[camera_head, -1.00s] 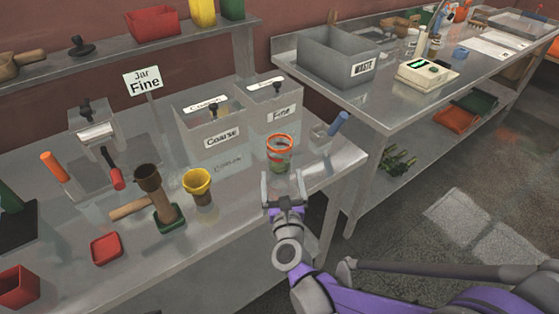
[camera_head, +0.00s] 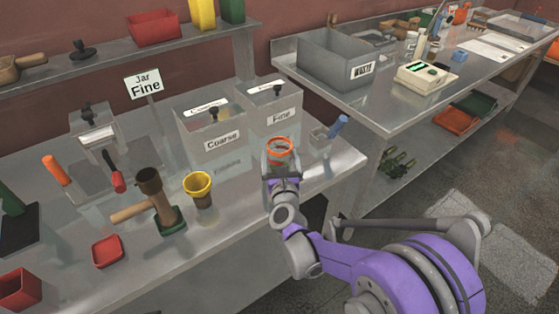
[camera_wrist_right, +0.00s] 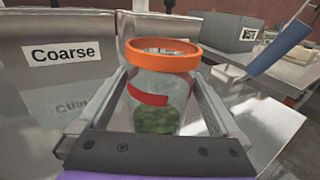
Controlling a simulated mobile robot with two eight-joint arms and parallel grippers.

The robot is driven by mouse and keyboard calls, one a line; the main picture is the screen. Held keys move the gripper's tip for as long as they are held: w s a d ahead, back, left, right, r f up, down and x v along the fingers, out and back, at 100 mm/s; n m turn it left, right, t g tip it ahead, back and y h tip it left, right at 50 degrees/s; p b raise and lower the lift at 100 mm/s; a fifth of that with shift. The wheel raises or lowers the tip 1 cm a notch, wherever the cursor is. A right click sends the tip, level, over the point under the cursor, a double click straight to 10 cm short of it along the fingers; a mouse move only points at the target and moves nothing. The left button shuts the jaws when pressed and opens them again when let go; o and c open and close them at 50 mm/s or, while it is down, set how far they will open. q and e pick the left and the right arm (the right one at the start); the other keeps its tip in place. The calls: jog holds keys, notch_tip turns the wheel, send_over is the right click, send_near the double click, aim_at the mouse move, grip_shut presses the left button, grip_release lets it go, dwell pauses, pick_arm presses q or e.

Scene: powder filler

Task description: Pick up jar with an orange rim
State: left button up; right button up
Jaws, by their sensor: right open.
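The jar with an orange rim (camera_head: 279,148) stands upright on the steel table in front of the clear bins. In the right wrist view the glass jar (camera_wrist_right: 157,92) shows a red band and green contents low inside. My right gripper (camera_head: 281,167) is at the jar in the head view, covering its lower part. In the right wrist view my right gripper (camera_wrist_right: 160,100) is open, with one finger on each side of the jar. My left gripper is not in view.
Bins labelled Coarse (camera_head: 211,130) and Fine (camera_head: 275,105) stand just behind the jar. A small clear container with a blue-handled tool (camera_head: 338,126) is to its right.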

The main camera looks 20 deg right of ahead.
jog(key=shift+c, duration=0.3)
jog(key=c, duration=1.2)
jog(key=shift+r, duration=0.1)
jog(key=shift+c, duration=0.2)
